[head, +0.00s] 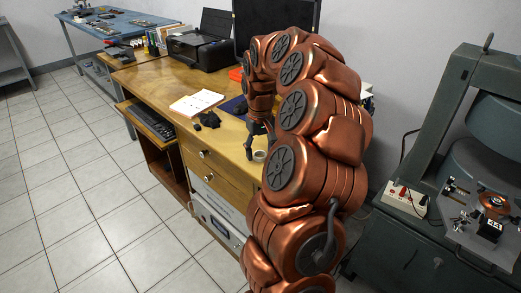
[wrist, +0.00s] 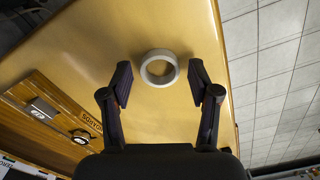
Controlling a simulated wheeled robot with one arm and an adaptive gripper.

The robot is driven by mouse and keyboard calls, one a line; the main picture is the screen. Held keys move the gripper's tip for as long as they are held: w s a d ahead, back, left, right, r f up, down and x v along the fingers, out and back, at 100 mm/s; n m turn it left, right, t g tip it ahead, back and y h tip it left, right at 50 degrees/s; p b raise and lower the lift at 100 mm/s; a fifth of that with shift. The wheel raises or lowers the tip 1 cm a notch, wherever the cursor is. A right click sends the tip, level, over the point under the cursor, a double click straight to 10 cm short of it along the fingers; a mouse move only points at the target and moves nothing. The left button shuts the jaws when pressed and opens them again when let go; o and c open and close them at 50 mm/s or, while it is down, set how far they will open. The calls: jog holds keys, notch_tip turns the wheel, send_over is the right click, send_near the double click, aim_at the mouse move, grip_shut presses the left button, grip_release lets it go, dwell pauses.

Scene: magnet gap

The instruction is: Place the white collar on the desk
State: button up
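The white collar (wrist: 145,68) is a short white ring lying on the wooden desk (wrist: 90,50), near the desk's corner. In the head view the collar (head: 259,155) shows small on the desk top (head: 228,140), just beside my gripper (head: 250,150). In the wrist view my gripper (wrist: 160,88) is open, with its two dark fingers spread apart. The collar lies just beyond the fingertips, between their lines, and I see no finger touching it. Nothing is held. My arm hides part of the desk's right side in the head view.
An open book (head: 196,103), a black mouse (head: 210,120), a keyboard (head: 152,122) on its tray and a printer (head: 203,45) are on or at the desk. A power strip (head: 405,199) lies on the grey machine at right. The tiled floor (head: 85,170) at left is clear.

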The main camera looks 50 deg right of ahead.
notch_tip(320, 180, up, 12)
jog(key=p, duration=0.1)
jog(key=shift+r, duration=0.2)
dwell(0.6)
jog(key=s+a+f+n, duration=0.1)
jog(key=s+a+n, duration=0.1)
jog(key=a, duration=0.8)
jog(key=s+a+f+n, duration=0.1)
jog(key=s+a+n, duration=0.1)
jog(key=a, duration=0.9)
jog(key=s+a+f+g, duration=0.1)
jog(key=s+a+f, duration=0.3)
jog(key=s, duration=0.5)
jog(key=s+a+f+g, duration=0.1)
jog(key=s+a+f, duration=0.4)
jog(key=s, duration=0.5)
jog(key=shift+s+a+f+n+g, duration=0.25)
jog(key=shift+a+n+g, duration=0.15)
jog(key=shift+a, duration=0.8)
